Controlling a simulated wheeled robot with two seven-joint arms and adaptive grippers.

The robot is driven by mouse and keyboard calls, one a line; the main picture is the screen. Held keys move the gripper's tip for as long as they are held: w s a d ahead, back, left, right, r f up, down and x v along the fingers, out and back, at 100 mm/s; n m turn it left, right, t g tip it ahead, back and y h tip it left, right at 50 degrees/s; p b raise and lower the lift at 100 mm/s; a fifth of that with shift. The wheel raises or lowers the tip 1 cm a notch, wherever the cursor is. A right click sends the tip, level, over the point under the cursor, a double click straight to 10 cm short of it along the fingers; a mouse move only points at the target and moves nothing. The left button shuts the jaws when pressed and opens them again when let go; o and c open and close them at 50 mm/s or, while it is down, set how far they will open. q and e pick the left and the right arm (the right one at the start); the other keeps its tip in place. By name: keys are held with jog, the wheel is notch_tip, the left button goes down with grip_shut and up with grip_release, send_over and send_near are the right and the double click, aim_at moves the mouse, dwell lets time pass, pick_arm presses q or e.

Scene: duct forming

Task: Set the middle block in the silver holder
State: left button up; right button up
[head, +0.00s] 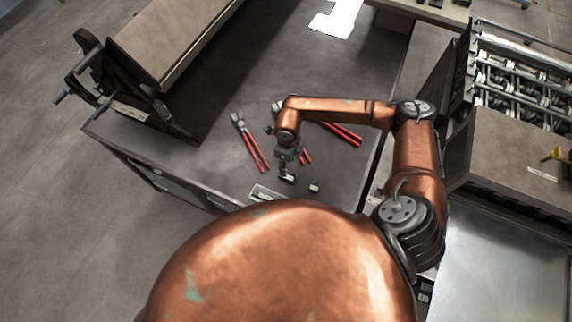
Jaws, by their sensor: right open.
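A small pale-topped block (314,188) stands on the dark table top, just right of my right gripper. The silver holder (260,192) lies near the table's front edge, left of the gripper; my own body hides its nearer part. My right gripper (288,178) is open and points down close over the table, between the holder and the block. I cannot tell whether anything lies between its fingers. My left gripper is not in view.
Red-handled pliers (250,143) lie left of my right arm, and more red-handled tools (343,133) lie partly behind it. A sheet-bending machine (170,45) stands at the back left. A machine with rollers (515,80) stands at the right.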

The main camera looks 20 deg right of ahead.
notch_tip(320, 180, down, 9)
jog(key=b, duration=0.6)
jog(key=shift+s, duration=0.1)
jog(key=shift+r, duration=0.1)
jog(key=shift+c, duration=0.4)
grip_shut()
jog(key=shift+r, duration=0.1)
notch_tip(320, 180, up, 9)
jog(key=p, duration=0.5)
dwell(0.3)
